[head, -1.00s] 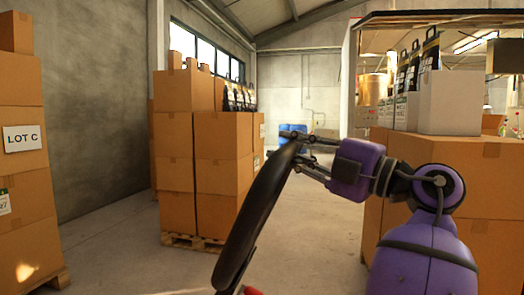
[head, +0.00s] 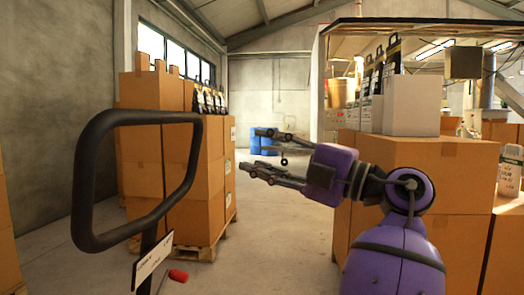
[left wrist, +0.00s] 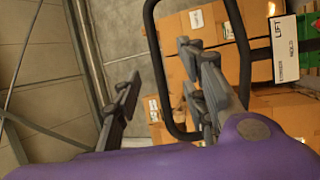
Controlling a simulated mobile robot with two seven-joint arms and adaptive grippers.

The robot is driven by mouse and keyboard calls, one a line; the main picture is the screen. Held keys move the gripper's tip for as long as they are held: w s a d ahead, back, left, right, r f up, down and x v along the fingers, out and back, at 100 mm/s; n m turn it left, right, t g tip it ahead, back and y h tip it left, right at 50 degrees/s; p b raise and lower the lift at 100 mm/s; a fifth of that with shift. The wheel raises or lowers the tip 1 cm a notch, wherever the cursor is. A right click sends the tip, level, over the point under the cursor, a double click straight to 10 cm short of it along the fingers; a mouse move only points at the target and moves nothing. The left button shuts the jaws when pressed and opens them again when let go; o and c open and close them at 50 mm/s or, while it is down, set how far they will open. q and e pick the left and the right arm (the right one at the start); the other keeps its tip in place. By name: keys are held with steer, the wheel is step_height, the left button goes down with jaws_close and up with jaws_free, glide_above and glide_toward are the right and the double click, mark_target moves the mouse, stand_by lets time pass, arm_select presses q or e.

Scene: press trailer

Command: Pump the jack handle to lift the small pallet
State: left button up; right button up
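The jack handle (head: 82,190) is a black loop on a dark stem at the lower left of the head view. A white label (head: 152,263) and a red-tipped lever (head: 178,275) are by its stem. The loop also stands beyond my fingers in the left wrist view (left wrist: 246,60), with a label reading LIFT (left wrist: 284,48). The jack's base is out of view.
Stacked cartons (head: 160,150) stand on a wooden pallet (head: 205,248) behind the handle; I cannot tell whether it is the small pallet. More cartons (head: 450,170) fill the right side, behind my arm. Blue drums (head: 262,142) stand far back. Bare floor (head: 275,225) lies between the stacks.

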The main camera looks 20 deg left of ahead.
arm_select(q)
steer(key=v, duration=1.1)
